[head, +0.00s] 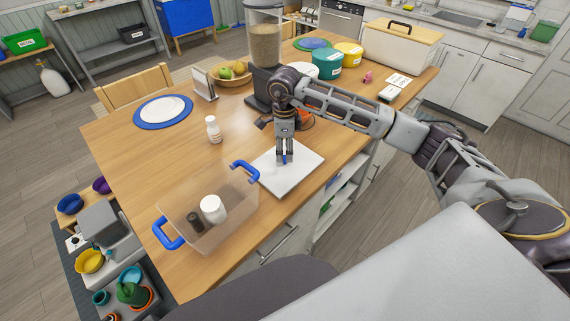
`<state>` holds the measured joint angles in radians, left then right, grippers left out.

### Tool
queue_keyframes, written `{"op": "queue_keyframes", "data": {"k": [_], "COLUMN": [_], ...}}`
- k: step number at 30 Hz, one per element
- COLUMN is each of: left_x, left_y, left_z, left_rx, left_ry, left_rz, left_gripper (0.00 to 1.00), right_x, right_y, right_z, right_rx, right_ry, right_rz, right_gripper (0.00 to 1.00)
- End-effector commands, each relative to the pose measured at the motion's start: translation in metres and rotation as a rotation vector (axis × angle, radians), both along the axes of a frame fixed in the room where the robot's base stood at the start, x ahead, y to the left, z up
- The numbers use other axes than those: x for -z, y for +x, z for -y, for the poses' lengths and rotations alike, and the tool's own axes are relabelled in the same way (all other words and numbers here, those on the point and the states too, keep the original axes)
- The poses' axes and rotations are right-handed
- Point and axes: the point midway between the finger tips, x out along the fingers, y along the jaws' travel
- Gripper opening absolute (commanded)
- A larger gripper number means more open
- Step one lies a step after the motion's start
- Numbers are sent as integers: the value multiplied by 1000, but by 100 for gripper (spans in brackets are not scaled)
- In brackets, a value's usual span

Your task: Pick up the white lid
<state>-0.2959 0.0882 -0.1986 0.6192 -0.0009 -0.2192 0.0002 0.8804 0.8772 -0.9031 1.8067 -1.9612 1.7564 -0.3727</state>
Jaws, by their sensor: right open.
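A flat, square white lid (302,162) lies on the wooden table near its front edge, just right of a clear bin. My right gripper (285,159) points down over the middle of the lid, with its jaws open. A small blue part shows between the fingertips; I cannot tell whether it belongs to the lid or whether the fingers touch it. My left gripper is not in view.
The clear bin (180,218) with blue handles holds a white bottle (213,208) and a dark one. A white bottle (213,130), a blue-rimmed plate (163,111), a fruit bowl (232,76) and a food dispenser (265,43) stand farther back. The table's left middle is clear.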

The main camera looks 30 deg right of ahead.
Motion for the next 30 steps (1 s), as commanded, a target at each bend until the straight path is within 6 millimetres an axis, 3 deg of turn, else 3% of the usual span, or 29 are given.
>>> {"op": "queue_keyframes", "data": {"k": [12,20,28,30], "left_x": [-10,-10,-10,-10], "left_y": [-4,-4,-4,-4], "left_z": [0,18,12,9], "left_rx": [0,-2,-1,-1], "left_ry": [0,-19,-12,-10], "left_rz": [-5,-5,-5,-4], "left_gripper": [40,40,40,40], "right_x": [39,42,42,42], "right_y": [-1,-1,-1,-1], "right_z": [2,2,2,2], "right_rx": [0,0,0,0], "right_ry": [0,-1,-1,-1], "right_rz": [-2,0,0,0], "right_gripper": [53,53,53,44]}}
